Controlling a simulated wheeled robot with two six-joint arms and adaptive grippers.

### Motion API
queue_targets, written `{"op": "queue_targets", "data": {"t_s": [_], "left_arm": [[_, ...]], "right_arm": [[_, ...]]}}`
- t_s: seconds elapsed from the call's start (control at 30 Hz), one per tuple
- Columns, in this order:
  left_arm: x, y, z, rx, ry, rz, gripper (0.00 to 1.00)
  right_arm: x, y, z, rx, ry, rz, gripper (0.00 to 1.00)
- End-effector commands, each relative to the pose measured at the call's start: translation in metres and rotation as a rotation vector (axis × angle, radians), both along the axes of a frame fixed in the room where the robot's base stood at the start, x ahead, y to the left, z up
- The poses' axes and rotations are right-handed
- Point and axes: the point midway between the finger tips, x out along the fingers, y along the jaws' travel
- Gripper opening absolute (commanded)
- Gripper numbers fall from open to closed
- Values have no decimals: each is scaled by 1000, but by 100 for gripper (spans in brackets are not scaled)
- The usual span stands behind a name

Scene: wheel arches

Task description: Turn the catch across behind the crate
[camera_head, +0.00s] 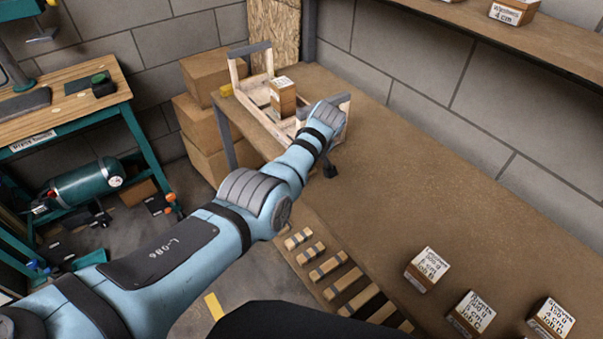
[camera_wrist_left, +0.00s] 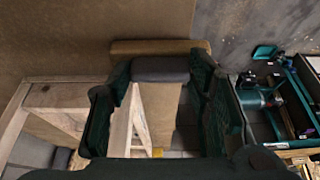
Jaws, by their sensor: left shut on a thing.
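The crate (camera_head: 267,119) is an open, light wooden frame with grey grip bars at both ends. It stands at the far end of the long brown bench top, and a small labelled carton (camera_head: 283,98) sits in it. My left gripper (camera_wrist_left: 160,70) is shut on the crate's near grey grip bar, which shows between the teal fingers in the left wrist view. In the head view my wrist covers part of the near end. My right gripper is out of view.
Labelled cartons (camera_head: 427,270) stand on the near bench, beside a row of wooden slats (camera_head: 341,283). Stacked brown boxes (camera_head: 205,78) are on the floor behind the bench end. A block wall (camera_head: 420,75) and upper shelf (camera_head: 480,22) border the right side. The middle bench is clear.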

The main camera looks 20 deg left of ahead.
Motion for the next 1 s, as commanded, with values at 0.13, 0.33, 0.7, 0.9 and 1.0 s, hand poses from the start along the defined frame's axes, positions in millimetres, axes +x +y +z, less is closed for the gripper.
{"op": "queue_targets", "data": {"t_s": [0.13, 0.33, 0.7, 0.9, 1.0], "left_arm": [[0, 0, 0, 0, 0, 22, 19], [0, 0, 0, -1, 0, 30, 19], [0, 0, 0, -1, 1, 28, 67], [0, 0, 0, -1, 1, 28, 67], [0, -1, 2, -1, 0, 27, 67]], "right_arm": [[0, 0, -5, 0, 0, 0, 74], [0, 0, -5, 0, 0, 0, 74], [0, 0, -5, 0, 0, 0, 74], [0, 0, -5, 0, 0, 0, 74], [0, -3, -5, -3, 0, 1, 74]]}}
